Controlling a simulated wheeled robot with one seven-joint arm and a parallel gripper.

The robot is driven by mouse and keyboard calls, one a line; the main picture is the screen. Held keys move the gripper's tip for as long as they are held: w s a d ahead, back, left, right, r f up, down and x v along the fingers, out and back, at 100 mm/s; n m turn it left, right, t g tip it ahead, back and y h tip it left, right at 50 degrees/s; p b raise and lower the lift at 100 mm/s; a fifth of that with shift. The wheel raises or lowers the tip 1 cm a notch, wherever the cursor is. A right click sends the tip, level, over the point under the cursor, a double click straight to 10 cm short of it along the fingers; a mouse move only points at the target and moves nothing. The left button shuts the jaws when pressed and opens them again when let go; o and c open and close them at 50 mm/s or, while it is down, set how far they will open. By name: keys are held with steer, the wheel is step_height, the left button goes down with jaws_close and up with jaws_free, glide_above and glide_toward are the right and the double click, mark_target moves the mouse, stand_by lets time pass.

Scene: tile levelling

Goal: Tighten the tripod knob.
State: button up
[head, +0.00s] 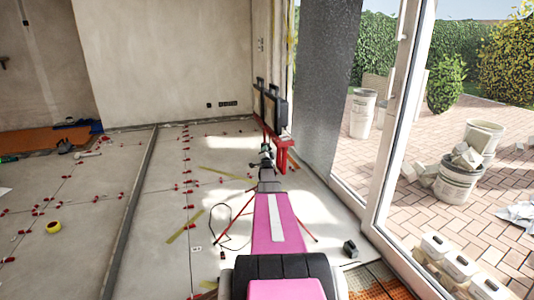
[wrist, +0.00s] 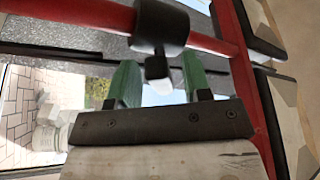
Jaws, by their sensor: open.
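The tripod has thin red legs (head: 303,226) spread on the floor, largely hidden behind my pink arm in the head view. In the wrist view a red tube (wrist: 105,14) of the stand crosses the top, with a black collar (wrist: 160,25) around it. A small dark knob (wrist: 157,67) sticks out from the collar towards my gripper. My gripper (wrist: 160,63) is open, its two green fingers apart, one on each side of the knob in the picture. I see gaps between knob and fingers; whether the depth matches I cannot tell.
Black lamp panels (head: 276,107) stand at the tripod's top, near the glass door frame (head: 391,125). A black cable (head: 225,225) lies left of the tripod. Red levelling clips (head: 187,181) and a yellow tape roll (head: 53,227) are on the tiled floor. A small dark box (head: 350,249) sits right.

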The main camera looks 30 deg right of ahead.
steer(key=shift+w+d, duration=0.1)
jaws_close()
steer(key=shift+r+m, duration=0.1)
steer(key=shift+m, duration=0.3)
steer(key=m+g, duration=0.1)
steer(key=m, duration=0.1)
steer(key=shift+m, duration=0.4)
steer(key=shift+r+m+g, duration=0.1)
steer(key=shift+m+g, duration=0.8)
steer(key=shift+m, duration=1)
jaws_free()
